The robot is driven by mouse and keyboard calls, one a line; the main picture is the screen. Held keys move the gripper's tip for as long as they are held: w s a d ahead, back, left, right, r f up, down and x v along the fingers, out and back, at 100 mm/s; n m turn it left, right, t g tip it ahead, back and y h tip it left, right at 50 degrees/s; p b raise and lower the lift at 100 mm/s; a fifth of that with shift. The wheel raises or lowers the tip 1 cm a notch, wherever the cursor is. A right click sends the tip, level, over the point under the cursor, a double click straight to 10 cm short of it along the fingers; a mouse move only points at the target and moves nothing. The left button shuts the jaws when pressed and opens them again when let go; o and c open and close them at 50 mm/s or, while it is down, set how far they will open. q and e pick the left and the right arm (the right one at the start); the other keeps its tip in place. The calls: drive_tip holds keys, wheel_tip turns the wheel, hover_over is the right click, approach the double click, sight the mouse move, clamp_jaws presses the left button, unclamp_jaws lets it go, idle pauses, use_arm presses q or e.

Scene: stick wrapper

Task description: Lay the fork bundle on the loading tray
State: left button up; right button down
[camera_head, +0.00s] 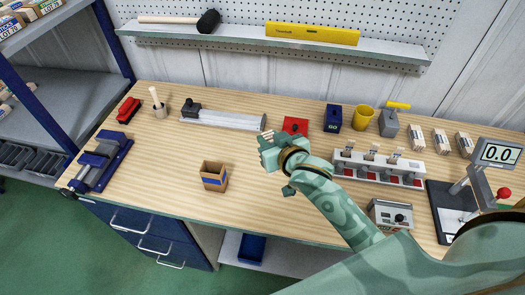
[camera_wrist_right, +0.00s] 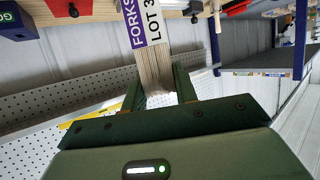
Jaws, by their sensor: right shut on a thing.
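The fork bundle (camera_wrist_right: 151,62) is a pack of pale sticks with a purple and white label reading FORKS and LOT 3. In the right wrist view my right gripper (camera_wrist_right: 157,90) is shut on it, one finger on each side. My left gripper is out of view.
An open cardboard box (camera_head: 213,176) stands front left of my gripper. A red block (camera_head: 295,125) lies just behind it. A device with several slots (camera_head: 378,167) and a scale reading 0.0 (camera_head: 498,153) are to the right.

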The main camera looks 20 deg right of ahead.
drive_tip(key=w+d+f+b, duration=0.1)
drive_tip(key=w+f, duration=0.3)
drive_tip(key=f, duration=0.5)
drive_tip(key=shift+w+d+b, duration=0.25)
drive_tip(key=shift+w+b, duration=0.1)
drive_tip(key=shift+b, duration=0.4)
drive_tip(key=shift+f, duration=0.2)
drive_tip(key=c, duration=1.1)
unclamp_jaws()
